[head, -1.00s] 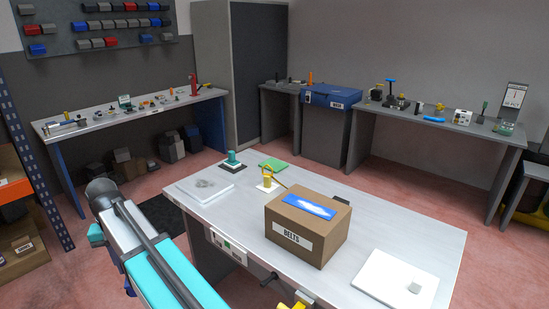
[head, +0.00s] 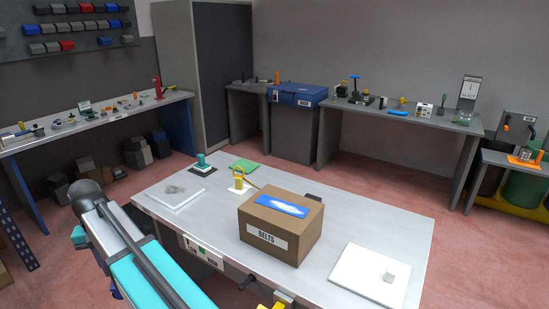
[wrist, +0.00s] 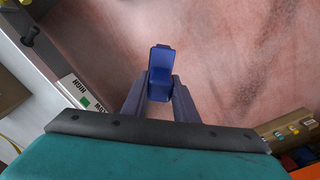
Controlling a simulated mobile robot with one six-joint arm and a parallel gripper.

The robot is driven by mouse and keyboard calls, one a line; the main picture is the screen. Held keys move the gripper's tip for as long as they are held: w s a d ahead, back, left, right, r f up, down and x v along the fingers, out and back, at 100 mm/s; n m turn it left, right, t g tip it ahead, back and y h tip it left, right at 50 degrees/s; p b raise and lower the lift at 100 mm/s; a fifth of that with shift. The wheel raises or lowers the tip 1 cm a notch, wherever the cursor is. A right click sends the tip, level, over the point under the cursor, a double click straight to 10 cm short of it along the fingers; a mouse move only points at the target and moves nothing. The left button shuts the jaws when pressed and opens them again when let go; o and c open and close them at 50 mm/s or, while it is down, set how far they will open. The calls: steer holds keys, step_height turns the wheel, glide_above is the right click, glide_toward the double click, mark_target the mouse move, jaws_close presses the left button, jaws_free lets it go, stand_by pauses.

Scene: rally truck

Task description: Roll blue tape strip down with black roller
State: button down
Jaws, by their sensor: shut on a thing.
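The blue tape strip (head: 283,206) lies on top of the cardboard box (head: 263,240) labelled BELTS, with a bright white patch along its middle. The box stands on the light grey worktable. In the wrist view my gripper (wrist: 159,92) is shut on a dark blue piece (wrist: 160,68) above the pink floor, beside the table's edge. I cannot tell whether this piece belongs to the roller. No black roller can be clearly made out. A small dark thing (head: 313,197) sits half hidden behind the box. My gripper tips are not clear in the head view, away from the tape.
On the table are a white board (head: 369,276) with a small pale block, a grey-white plate (head: 168,196), a teal-handled tool (head: 202,163), a yellow tool (head: 239,182) and a green pad (head: 243,166). Side benches line the walls. Pink floor lies open between.

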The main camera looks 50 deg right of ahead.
steer(key=s+d+r+m+p, duration=0.1)
steer(key=d+r+m, duration=0.2)
steer(key=d, duration=0.7)
steer(key=s+d+r+m+p, duration=0.2)
steer(key=d+r+m, duration=0.15)
steer(key=d, duration=0.75)
steer(key=s+d+r+m+p, duration=0.1)
steer(key=d+r+m, duration=0.2)
steer(key=d, duration=0.7)
steer(key=s+d+r+m+p, duration=0.2)
steer(key=s+d+r+m, duration=0.2)
steer(key=s+d, duration=0.4)
steer(key=s+d+r+m+p, duration=0.2)
steer(key=s+d, duration=0.6)
steer(key=d, duration=0.8)
step_height(320, 180, up, 2)
steer(key=m, duration=0.2)
steer(key=shift+s+d+r+m, duration=0.15)
steer(key=shift+d+r+m, duration=0.05)
steer(key=shift+m, duration=0.15)
steer(key=shift+f, duration=0.1)
